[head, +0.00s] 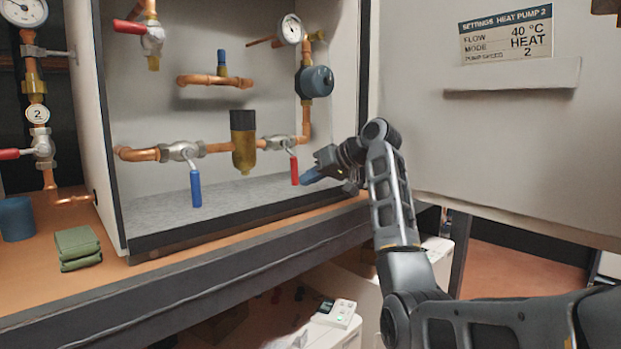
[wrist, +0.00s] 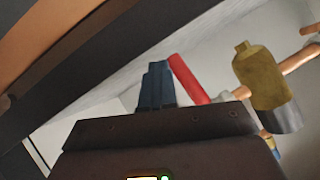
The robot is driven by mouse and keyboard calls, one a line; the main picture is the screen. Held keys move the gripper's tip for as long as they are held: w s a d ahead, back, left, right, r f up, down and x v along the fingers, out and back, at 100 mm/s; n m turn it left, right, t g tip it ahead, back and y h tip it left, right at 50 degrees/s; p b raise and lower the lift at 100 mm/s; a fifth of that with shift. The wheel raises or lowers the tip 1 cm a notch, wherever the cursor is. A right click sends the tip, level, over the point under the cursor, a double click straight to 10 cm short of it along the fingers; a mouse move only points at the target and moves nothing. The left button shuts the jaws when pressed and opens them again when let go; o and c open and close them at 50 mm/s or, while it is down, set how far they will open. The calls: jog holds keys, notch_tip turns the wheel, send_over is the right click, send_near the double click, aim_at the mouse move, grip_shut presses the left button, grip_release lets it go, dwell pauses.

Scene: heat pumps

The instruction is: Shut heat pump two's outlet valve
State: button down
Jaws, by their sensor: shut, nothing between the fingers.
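In the open cabinet, a valve with a red lever (head: 294,170) sits on the lower right copper pipe. Its lever hangs down, across the level pipe. My gripper (head: 310,177) is just right of this lever, its blue fingers shut and empty. In the wrist view the red lever (wrist: 188,80) lies close beside the right of my fingertips (wrist: 157,72); I cannot tell whether they touch. A valve with a blue lever (head: 196,187) on the same pipe run also hangs down. The open door's label (head: 506,36) reads heat pump 2. No valve bears a readable outlet label.
A brass and black fitting (head: 243,142) stands between the two lower valves. Other red levers are at upper left (head: 130,27) and outside the cabinet (head: 10,154), below a tag 2 (head: 38,113). Green pads (head: 77,247) and a blue cup (head: 16,219) lie left on the bench.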

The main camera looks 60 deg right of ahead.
jog(key=shift+a, duration=0.1)
jog(key=b+v, duration=0.1)
jog(key=v, duration=0.6)
jog(key=shift+s+r+b, duration=0.2)
jog(key=shift+s+b, duration=0.15)
dwell(0.4)
